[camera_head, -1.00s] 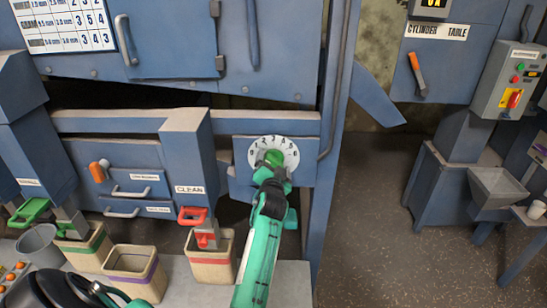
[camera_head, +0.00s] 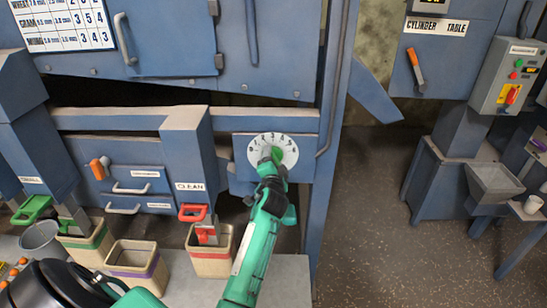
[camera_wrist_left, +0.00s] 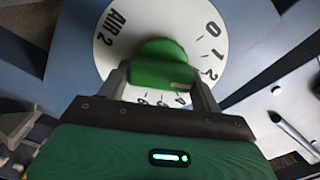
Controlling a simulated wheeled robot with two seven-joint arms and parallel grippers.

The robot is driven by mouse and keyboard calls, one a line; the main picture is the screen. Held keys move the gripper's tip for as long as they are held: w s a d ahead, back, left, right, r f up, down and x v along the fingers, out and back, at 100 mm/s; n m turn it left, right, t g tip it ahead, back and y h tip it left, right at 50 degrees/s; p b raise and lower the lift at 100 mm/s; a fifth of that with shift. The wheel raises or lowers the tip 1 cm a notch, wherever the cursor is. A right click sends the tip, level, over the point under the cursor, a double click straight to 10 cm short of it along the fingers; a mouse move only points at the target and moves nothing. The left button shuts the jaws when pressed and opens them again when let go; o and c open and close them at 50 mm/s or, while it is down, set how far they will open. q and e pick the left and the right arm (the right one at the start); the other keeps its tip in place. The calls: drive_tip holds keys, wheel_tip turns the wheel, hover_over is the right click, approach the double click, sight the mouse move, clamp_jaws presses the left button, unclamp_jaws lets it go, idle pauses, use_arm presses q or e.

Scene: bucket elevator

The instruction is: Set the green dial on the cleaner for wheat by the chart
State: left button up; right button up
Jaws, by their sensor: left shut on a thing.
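The green dial knob (camera_head: 277,154) sits at the middle of a round white numbered plate (camera_head: 262,143) on the blue cleaner panel. In the left wrist view the knob (camera_wrist_left: 160,65) is between the two fingers of my left gripper (camera_wrist_left: 158,82), which is shut on it. "AIR 2" and the numbers 0, 1, 2 are readable on the plate there; the lower numbers are partly hidden. The chart (camera_head: 66,22) at the top left has rows for wheat and others, cut by the picture's edge. My right gripper does not show.
An orange lever (camera_head: 98,168) and drawers are to the left. A grey control box (camera_head: 511,80) and hopper (camera_head: 494,182) stand at the right. The floor between is clear.

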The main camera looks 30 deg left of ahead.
use_arm(q)
drive_tip(key=shift+m, duration=0.3)
drive_tip(key=o, duration=0.8)
drive_tip(key=shift+o, duration=0.9)
drive_tip(key=shift+a, duration=0.1)
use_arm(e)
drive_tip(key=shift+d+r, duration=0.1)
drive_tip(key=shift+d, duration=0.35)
use_arm(q)
drive_tip(key=b+v, duration=0.2)
drive_tip(key=v, duration=1.2)
drive_tip(key=shift+b, duration=0.3)
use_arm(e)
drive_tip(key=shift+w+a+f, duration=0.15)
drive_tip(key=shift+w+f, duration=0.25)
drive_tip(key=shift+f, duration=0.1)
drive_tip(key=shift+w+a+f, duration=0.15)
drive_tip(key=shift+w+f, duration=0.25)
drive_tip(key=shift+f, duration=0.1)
use_arm(q)
drive_tip(key=shift+w+f, duration=0.1)
drive_tip(key=shift+f, duration=0.05)
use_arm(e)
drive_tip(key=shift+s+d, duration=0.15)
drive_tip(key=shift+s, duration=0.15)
